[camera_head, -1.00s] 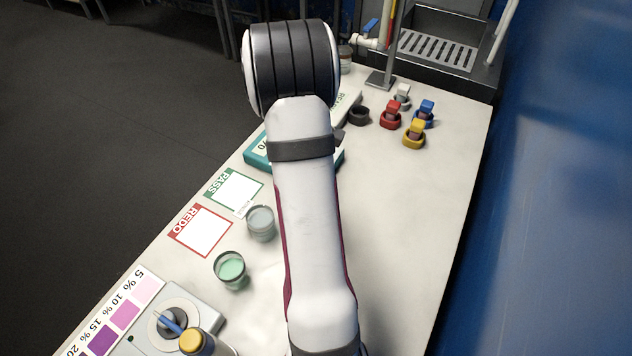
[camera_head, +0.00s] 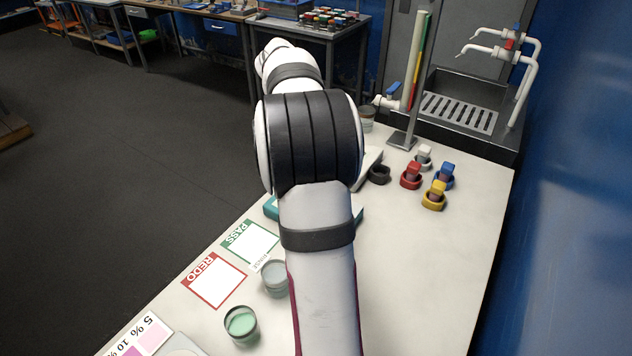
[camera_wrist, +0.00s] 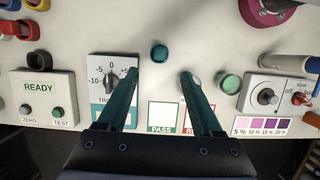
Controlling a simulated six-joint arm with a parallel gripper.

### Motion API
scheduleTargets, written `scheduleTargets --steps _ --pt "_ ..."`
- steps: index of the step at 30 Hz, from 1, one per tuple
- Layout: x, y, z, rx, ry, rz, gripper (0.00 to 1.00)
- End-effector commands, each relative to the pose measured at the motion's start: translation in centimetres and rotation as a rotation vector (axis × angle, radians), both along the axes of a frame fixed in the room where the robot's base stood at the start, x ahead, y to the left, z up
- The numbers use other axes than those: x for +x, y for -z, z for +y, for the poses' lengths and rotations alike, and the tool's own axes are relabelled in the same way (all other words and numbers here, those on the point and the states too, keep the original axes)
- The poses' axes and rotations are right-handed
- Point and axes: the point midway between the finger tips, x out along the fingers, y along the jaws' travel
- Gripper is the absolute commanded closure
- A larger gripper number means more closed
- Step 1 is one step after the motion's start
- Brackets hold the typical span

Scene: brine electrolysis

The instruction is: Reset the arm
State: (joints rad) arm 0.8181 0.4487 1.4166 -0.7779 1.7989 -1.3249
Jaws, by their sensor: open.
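My gripper (camera_wrist: 160,100) shows in the wrist view with its two teal fingers spread wide apart and nothing between them. It hangs above the bench (camera_wrist: 180,30), over the area of the PASS card (camera_wrist: 163,116) and a dial box (camera_wrist: 112,72). In the head view my arm runs up the middle and hides the gripper. The arm also covers part of the teal box and the READY box there.
Glass cups (camera_head: 241,325) stand by the REDO card (camera_head: 214,281) and the PASS card (camera_head: 250,242). Colored plugs in ring holders (camera_head: 434,196) stand at the right, near a sink (camera_head: 458,113). The bench's right side is clear.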

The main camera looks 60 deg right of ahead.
Motion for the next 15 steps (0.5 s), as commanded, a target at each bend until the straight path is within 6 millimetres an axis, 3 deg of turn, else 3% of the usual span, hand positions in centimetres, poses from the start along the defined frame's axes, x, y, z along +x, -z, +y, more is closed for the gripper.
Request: scheduleTargets --steps 15 --pt "0.22 -0.70 0.03 0.001 0.000 0.000 0.33"
